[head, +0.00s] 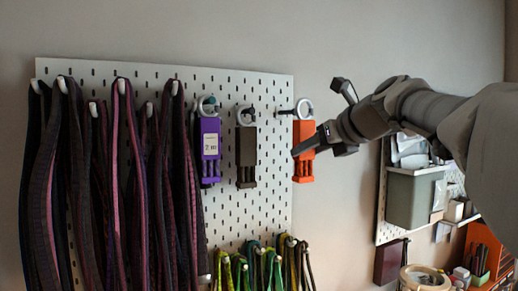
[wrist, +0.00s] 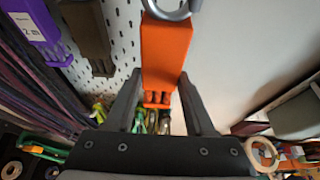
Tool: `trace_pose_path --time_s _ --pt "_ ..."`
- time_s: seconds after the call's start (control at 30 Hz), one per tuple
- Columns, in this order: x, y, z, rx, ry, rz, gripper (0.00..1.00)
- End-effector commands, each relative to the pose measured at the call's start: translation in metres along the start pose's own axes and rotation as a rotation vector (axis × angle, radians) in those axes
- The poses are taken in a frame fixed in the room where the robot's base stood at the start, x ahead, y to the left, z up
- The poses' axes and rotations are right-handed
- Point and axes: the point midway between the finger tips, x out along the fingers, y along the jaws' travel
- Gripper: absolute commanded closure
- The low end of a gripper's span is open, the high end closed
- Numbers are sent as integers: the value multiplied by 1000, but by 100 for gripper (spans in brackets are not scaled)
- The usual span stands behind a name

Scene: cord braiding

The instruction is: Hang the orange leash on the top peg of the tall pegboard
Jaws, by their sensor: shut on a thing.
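The orange leash (head: 303,165) is a folded orange bundle with a metal ring (head: 304,108) at its top. It hangs upright at the right edge of the tall white pegboard (head: 250,85). My gripper (head: 305,148) is shut on the orange leash from the right. In the wrist view the leash (wrist: 165,55) sits between the two dark fingers (wrist: 160,105), with the ring cut off by the top edge. The top right peg (head: 283,112) points at the ring in the head view; I cannot tell whether it passes through it.
A purple leash (head: 209,150) and a brown leash (head: 245,155) hang by rings just left. Dark straps (head: 120,170) fill the board's left side. Green and yellow cords (head: 265,265) hang below. A shelf with a grey-green bin (head: 412,198) stands right; bare wall lies between.

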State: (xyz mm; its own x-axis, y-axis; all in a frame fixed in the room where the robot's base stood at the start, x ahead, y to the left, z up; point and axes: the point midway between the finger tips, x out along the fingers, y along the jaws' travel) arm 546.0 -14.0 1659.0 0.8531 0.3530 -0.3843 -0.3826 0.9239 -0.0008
Motion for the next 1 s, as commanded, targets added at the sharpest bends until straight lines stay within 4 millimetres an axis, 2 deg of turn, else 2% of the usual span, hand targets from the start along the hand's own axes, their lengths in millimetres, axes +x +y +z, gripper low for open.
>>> trace_pose_path --time_s 1.0 --pt "57 1 16 0 -1 1 100"
